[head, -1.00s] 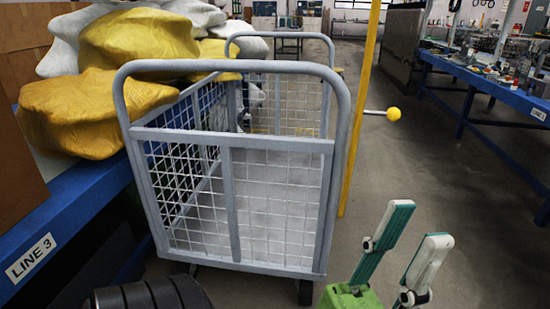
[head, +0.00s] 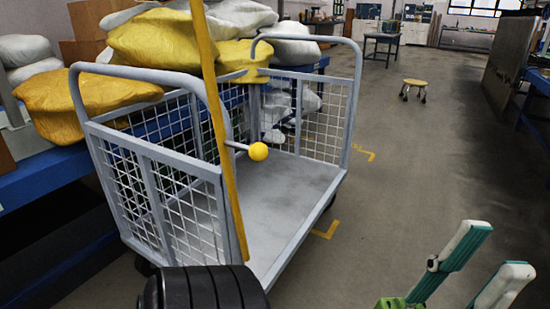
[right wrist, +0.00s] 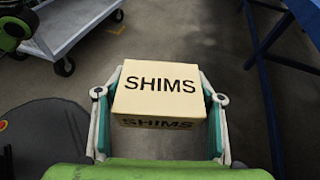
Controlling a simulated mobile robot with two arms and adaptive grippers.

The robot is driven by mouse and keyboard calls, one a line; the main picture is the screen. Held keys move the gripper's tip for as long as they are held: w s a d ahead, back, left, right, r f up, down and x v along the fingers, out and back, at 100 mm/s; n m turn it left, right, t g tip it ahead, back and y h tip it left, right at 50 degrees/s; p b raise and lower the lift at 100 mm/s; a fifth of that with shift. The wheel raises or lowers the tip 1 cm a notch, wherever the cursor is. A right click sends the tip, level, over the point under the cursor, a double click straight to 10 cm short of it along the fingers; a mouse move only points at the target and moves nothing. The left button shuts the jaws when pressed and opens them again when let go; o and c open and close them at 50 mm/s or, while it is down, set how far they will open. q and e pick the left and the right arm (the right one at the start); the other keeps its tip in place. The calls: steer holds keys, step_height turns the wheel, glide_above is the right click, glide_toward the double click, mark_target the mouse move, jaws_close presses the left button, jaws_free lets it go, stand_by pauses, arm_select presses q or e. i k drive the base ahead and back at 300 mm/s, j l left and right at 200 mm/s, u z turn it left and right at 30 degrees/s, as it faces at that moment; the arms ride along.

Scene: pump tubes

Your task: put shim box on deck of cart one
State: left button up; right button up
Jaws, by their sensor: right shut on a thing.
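The shim box (right wrist: 160,88) is a pale box lettered SHIMS. In the right wrist view my right gripper (right wrist: 160,80) is shut on it, one finger on each side; neither shows in the head view. A grey cart (head: 158,185) with mesh ends and a mesh back stands at the left and centre of the head view. I cannot read a number on it. Its flat deck (head: 290,190) is bare where I see it and open on the right-hand side. My left gripper (head: 497,255) is open and empty at the lower right, apart from the cart.
Yellow and white sacks (head: 165,40) lie on a blue bench behind. Floor right of the cart is clear.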

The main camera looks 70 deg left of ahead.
mark_target(300, 197)
steer(key=i+j+u, duration=0.15)
steer(key=i+u, duration=0.35)
steer(key=i+l+u, duration=0.1)
steer(key=i+u, duration=0.35)
steer(key=i, duration=0.15)
steer(key=i+l+u, duration=0.25)
steer(key=i+u, duration=0.5)
steer(key=u, duration=0.25)
steer(key=i+u, duration=0.2)
steer(key=u, duration=0.25)
steer(key=i+l+u, duration=0.2)
steer(key=u, duration=1)
